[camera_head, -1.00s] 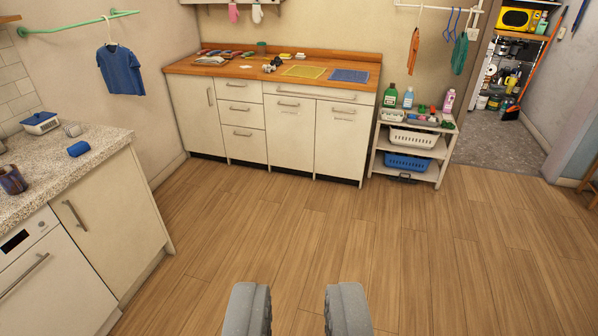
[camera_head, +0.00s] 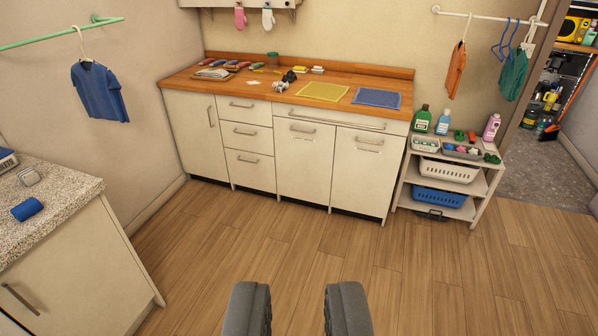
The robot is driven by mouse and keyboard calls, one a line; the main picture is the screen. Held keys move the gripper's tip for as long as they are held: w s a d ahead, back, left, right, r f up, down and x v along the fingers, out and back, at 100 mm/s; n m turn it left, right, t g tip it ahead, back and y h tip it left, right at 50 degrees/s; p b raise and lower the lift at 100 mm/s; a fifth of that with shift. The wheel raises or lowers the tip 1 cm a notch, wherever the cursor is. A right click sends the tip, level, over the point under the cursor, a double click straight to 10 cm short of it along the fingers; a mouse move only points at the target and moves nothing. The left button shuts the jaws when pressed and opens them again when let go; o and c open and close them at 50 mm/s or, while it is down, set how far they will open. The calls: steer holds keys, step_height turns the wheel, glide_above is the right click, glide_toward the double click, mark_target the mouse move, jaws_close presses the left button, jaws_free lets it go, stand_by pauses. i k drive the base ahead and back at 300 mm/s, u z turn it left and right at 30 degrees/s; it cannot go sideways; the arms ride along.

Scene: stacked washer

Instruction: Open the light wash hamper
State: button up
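Under the wooden counter, two white fronts stand side by side, a left front (camera_head: 304,165) and a right front (camera_head: 360,178). Each has a bar handle near the top and a small label below it, too small to read. Both fronts look closed. I cannot tell which one is the light wash hamper. My gripper (camera_head: 297,310) is open and empty at the bottom of the view, its two grey fingers apart. It is well short of the cabinets, with floor showing between.
A shelf unit (camera_head: 478,215) with a white basket (camera_head: 448,172) and a blue basket (camera_head: 439,197) stands right of the cabinets. A stone-topped counter (camera_head: 60,215) is at the left. The wooden floor (camera_head: 270,250) between is clear.

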mark_target(305, 150)
steer(key=i, duration=3.6)
steer(key=z, duration=0.05)
